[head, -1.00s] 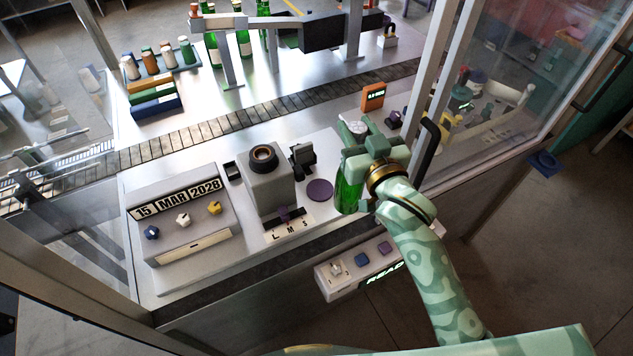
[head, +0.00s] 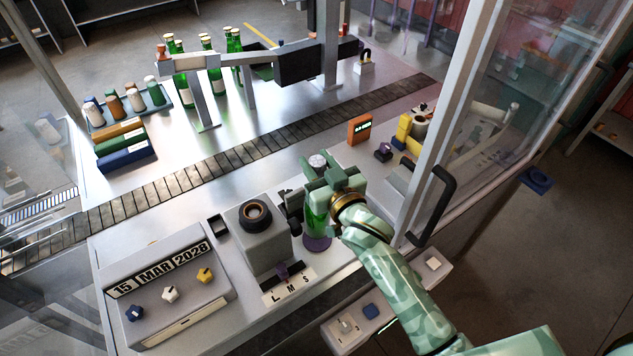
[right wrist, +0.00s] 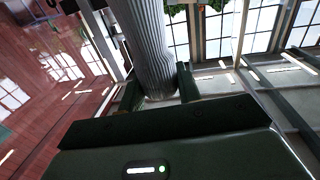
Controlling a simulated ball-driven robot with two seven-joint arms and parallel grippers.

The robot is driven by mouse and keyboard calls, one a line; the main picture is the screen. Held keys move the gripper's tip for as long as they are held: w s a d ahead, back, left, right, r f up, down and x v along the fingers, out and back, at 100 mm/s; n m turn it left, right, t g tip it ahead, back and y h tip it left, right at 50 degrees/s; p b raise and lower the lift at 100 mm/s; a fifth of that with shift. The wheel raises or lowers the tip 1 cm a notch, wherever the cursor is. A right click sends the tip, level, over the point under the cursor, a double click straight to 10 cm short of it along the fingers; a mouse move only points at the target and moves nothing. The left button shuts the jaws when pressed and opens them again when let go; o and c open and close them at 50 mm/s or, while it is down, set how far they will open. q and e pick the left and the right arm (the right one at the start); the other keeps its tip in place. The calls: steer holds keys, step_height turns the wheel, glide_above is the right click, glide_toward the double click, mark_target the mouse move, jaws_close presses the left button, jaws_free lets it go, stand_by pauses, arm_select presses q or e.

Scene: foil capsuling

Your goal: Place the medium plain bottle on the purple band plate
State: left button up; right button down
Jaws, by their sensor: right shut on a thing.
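The green bottle (head: 315,222) with a pale silvery top (head: 317,161) is upright in my right gripper (head: 335,182). In the head view its lower end overlaps the purple round plate (head: 318,244), whose front rim shows below it. I cannot tell whether the base touches the plate. In the right wrist view a ribbed silver-grey cylinder (right wrist: 147,45), seemingly the bottle's covered neck, stands between the fingers of the right gripper (right wrist: 158,88). The fingers are shut on it. My left gripper is not in view.
A grey block with a black ring (head: 255,213) and an L M S scale stands left of the plate. A date panel (head: 165,280) is further left. An orange display (head: 360,129) stands behind. A glass door with a black handle (head: 432,205) is close right of my arm. A conveyor (head: 220,165) runs behind.

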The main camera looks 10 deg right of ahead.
step_height(320, 180, down, 3)
steer(key=shift+w+f, duration=0.1)
steer(key=shift+f, duration=0.2)
steer(key=shift+f+b, duration=0.1)
steer(key=shift+b, duration=0.2)
steer(key=c, duration=1)
jaws_free()
steer(key=shift+f, duration=0.15)
steer(key=shift+s, duration=0.25)
steer(key=b+v, duration=0.1)
steer(key=v, duration=1)
steer(key=shift+s, duration=0.35)
steer(key=shift+d, duration=0.1)
